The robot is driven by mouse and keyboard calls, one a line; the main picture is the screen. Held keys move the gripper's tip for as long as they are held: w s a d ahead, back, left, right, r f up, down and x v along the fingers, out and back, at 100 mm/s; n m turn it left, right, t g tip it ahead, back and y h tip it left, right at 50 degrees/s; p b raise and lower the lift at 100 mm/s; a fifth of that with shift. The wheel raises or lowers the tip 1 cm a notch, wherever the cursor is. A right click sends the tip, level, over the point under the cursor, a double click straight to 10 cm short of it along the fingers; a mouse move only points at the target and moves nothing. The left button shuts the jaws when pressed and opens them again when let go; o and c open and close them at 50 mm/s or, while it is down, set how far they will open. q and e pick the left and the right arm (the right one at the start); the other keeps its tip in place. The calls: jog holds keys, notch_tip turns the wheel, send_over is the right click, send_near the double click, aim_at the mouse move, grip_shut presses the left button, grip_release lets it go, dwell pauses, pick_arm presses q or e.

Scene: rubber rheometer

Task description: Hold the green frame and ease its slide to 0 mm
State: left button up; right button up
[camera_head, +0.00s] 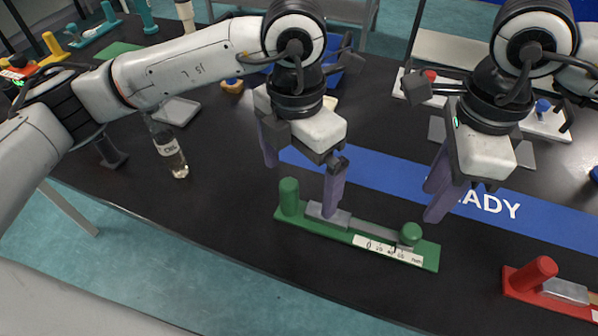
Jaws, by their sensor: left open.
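The green frame (346,236) lies on the black table, with an upright green post (289,197) at its left end. A grey metal slide (375,228) runs along it to a round green knob (411,234) near the right end. A white millimetre scale (388,250) is on the front; its exact reading is too small to tell. My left gripper (300,188) is open, its near fingertip in front of the slide's left metal block; contact is unclear. My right gripper (432,204) points down just above and right of the knob, apparently apart from it; its finger gap is unclear.
A red frame (535,275) with a similar post lies at the right front. A blue READY strip (380,180) crosses the table behind the green frame. A clear bottle (168,152) stands at left. The table front of the green frame is clear.

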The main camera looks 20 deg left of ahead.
aim_at(298, 217)
pick_arm(q)
notch_tip(298, 217, down, 10)
jog(key=shift+f, duration=0.2)
dwell(0.3)
grip_shut()
dwell(0.4)
jog(key=c, duration=2.5)
grip_release()
jog(key=o, duration=0.5)
jog(key=shift+c, duration=0.2)
jog(key=shift+w+r, duration=0.1)
